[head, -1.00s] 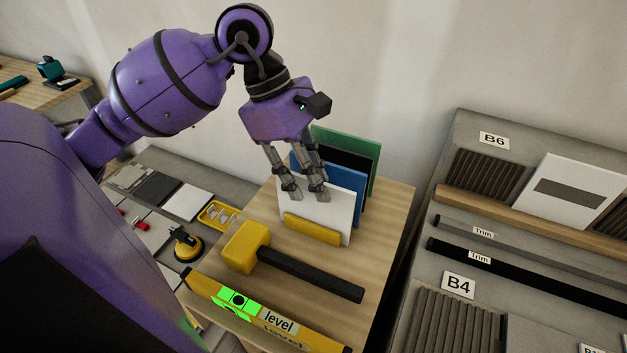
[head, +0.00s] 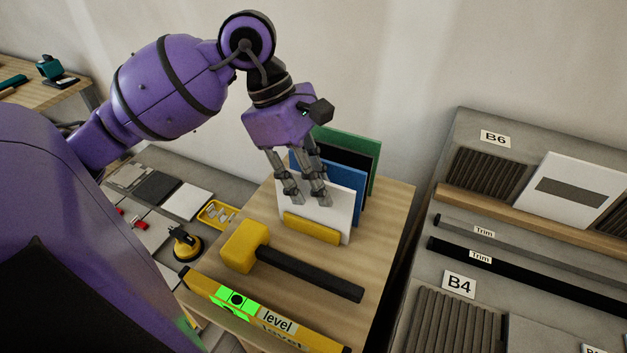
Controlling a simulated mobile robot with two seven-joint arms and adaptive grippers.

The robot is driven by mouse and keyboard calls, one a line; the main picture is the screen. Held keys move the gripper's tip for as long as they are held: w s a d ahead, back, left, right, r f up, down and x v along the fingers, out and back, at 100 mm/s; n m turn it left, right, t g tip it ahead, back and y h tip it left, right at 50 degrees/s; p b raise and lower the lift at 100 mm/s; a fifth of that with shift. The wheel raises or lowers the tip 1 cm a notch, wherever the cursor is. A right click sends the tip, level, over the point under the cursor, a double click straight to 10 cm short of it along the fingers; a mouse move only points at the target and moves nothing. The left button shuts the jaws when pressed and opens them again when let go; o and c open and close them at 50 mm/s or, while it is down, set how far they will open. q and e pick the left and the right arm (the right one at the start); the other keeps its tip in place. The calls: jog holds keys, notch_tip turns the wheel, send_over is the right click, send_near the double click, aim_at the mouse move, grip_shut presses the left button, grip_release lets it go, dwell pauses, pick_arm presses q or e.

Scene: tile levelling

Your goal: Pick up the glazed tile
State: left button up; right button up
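Several upright tiles stand in a row on the wooden bench: a white tile (head: 341,212) in front, then a blue tile (head: 345,178), a black one (head: 350,154) and a green one (head: 362,148). No label shows which is the glazed tile. A yellow block (head: 312,229) stands against the white tile's lower front. My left gripper (head: 309,201) points down at the white tile, its fingers apart and overlapping the tile's upper face. I cannot tell whether they touch it or how they lie to its thickness. My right gripper is not in view.
A yellow-headed mallet (head: 245,247) and a yellow level (head: 265,314) lie on the bench (head: 392,213) in front of the tiles. A yellow suction cup (head: 187,244) and flat tiles are at left. A grey display with trim (head: 520,275) stands at right.

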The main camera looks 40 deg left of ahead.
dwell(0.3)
pick_arm(q)
grip_shut()
jog(key=shift+r, duration=0.1)
